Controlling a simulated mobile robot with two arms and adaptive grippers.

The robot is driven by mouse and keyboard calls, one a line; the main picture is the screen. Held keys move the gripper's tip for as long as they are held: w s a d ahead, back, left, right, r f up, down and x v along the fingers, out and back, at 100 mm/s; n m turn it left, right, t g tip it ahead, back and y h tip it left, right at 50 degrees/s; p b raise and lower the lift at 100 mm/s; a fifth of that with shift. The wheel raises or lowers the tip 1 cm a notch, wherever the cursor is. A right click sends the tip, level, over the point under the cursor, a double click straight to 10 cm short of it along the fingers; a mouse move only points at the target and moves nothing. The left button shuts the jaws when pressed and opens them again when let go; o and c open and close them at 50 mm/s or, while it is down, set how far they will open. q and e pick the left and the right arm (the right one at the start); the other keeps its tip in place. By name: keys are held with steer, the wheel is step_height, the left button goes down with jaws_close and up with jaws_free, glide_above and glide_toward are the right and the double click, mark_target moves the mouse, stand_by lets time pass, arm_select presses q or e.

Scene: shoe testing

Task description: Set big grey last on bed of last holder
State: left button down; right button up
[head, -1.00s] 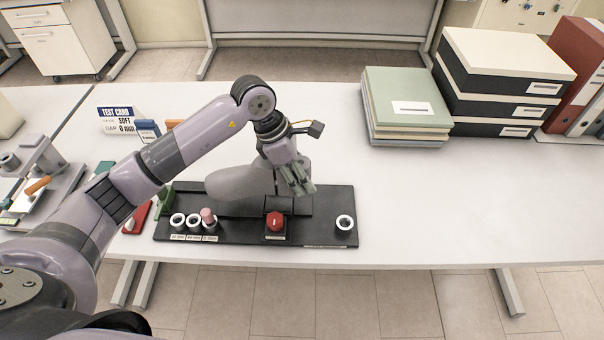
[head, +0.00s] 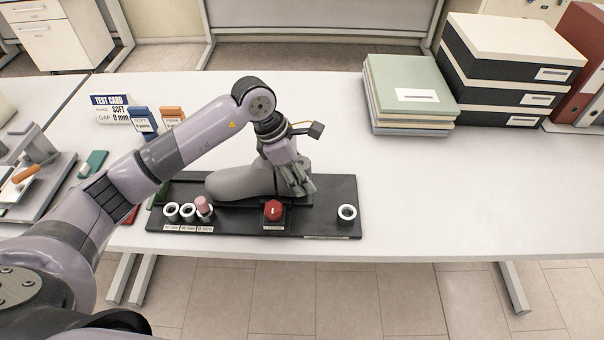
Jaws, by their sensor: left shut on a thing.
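The big grey last (head: 240,182) lies lengthwise with its toe to the left, over the middle of the black last holder (head: 330,190). My left gripper (head: 298,184) is shut on the last at its right, heel end. The last looks low over the raised bed (head: 292,200) of the holder. I cannot tell whether it touches the bed, as its underside is hidden. My right gripper is not in view.
A test card (head: 112,107) and small boxes stand behind my arm. Folders (head: 405,95) and stacked boxes are at the back right. The right tabletop is clear.

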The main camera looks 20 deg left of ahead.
arm_select(q)
steer(key=shift+b, duration=0.3)
stand_by(1.1)
steer(key=shift+b, duration=0.55)
steer(key=shift+f, duration=0.2)
stand_by(0.4)
steer(key=shift+f+b, duration=0.8)
steer(key=shift+b, duration=0.2)
steer(key=c, duration=1)
jaws_free()
steer(key=shift+s, duration=0.1)
steer(key=shift+o, duration=0.6)
steer(key=v, duration=1.2)
